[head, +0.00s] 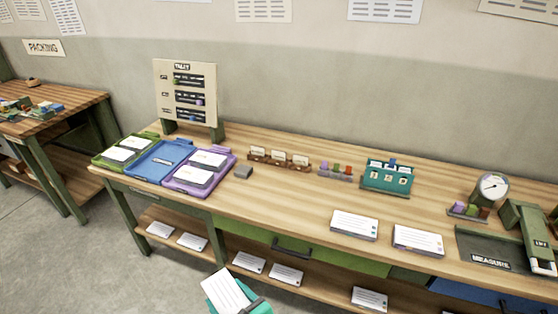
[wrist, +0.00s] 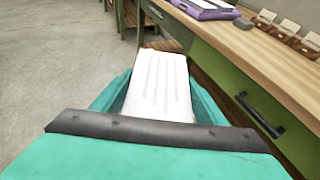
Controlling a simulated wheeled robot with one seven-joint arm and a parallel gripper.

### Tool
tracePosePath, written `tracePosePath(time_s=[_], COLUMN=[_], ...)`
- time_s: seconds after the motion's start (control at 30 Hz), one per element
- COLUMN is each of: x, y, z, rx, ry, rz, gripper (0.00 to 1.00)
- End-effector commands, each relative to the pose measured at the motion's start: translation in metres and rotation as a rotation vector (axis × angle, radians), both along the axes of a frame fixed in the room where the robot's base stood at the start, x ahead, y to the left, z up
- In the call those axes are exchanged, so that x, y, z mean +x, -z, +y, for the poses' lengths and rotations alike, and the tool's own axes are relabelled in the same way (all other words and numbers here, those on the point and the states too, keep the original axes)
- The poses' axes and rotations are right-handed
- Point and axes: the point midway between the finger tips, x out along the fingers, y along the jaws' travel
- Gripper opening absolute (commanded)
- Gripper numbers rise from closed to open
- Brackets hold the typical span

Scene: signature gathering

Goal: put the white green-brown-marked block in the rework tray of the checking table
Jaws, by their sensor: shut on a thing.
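My gripper (head: 238,300) is shut on a white block (head: 224,290), held in front of the long wooden table (head: 290,150). In the wrist view the block (wrist: 158,84) sits between the teal fingers and shows pale grooves on its face. I cannot make out green-brown marks on it. At the table's left end stand a green tray (head: 101,163), a blue tray (head: 145,170) and a purple tray (head: 169,181). The green and purple trays hold white blocks; the blue one looks empty. I cannot read which is the rework tray.
A tally board (head: 187,95) stands behind the trays. A small grey block (head: 243,172) and a brown card rack (head: 264,160) are to their right. White blocks (head: 354,225) lie on the table and its lower shelf. A drawer handle (wrist: 257,117) juts from the front.

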Motion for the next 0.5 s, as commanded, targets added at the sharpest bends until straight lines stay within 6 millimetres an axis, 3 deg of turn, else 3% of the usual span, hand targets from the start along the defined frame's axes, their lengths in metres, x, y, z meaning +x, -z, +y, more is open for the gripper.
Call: tracePosePath(time_s=[0.03, 0.2, 0.4, 0.5], x=[0.010, 0.032, 0.035, 0.030], y=[0.022, 0.086, 0.157, 0.182], z=[-0.015, -0.064, -0.113, -0.129], rx=[0.001, 0.000, 0.001, 0.001], ry=[0.071, 0.295, 0.518, 0.596], rz=[0.009, 0.009, 0.008, 0.006], gripper=[0.37, 0.37, 0.37, 0.37])
